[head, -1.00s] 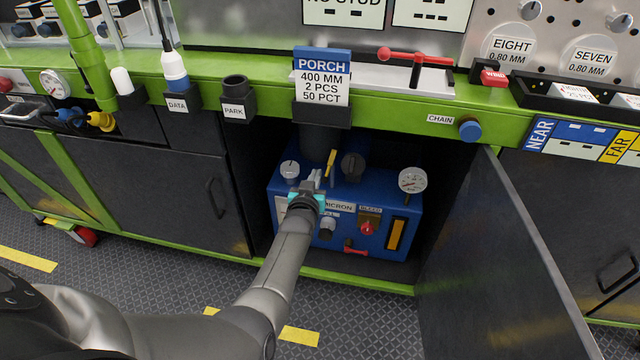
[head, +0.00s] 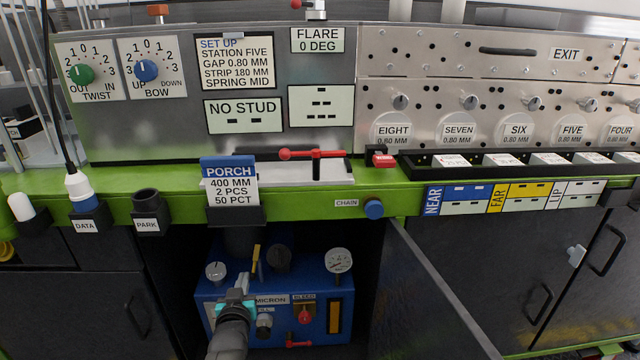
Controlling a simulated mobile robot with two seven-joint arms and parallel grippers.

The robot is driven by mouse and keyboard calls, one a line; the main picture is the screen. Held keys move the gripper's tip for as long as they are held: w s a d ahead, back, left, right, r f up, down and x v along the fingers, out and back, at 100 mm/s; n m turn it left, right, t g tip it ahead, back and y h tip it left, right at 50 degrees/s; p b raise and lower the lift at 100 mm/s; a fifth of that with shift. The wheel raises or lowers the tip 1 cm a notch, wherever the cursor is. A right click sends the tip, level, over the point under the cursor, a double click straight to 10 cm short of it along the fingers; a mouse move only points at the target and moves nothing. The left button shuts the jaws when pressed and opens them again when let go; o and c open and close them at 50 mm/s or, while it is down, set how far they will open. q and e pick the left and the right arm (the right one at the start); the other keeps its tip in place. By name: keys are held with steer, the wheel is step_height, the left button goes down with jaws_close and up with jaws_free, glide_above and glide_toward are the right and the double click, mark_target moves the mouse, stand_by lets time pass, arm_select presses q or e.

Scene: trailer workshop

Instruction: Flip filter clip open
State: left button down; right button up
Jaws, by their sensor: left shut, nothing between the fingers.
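A thin yellow lever, which looks like the filter clip (head: 256,259), stands nearly upright on top of the blue unit (head: 208,305) inside the open cabinet. A dark cylinder (head: 241,240) hangs above and behind it. My left gripper (head: 242,281) is shut and empty at the front top edge of the blue unit, just left of and below the yellow clip in the picture. I cannot tell whether the fingertips touch the clip. The clip's lower end is close beside the fingers. My right gripper is out of view.
A cabinet door (head: 430,295) stands open on the right. The green bench edge (head: 300,210) runs above the opening.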

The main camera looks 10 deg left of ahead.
arm_select(q)
steer(key=s+d+f+m+g+h+p, duration=0.2)
steer(key=s+d+f+g, duration=0.15)
steer(key=s+f, duration=1)
steer(key=s+d+f+m+g+h+p, duration=0.25)
steer(key=s+f+g, duration=0.25)
steer(key=s+f, duration=0.85)
steer(key=s+m+g+p, duration=0.1)
steer(key=s+g, duration=0.3)
steer(key=s, duration=1.7)
steer(key=shift+a+y, duration=0.4)
steer(key=shift+y, duration=0.05)
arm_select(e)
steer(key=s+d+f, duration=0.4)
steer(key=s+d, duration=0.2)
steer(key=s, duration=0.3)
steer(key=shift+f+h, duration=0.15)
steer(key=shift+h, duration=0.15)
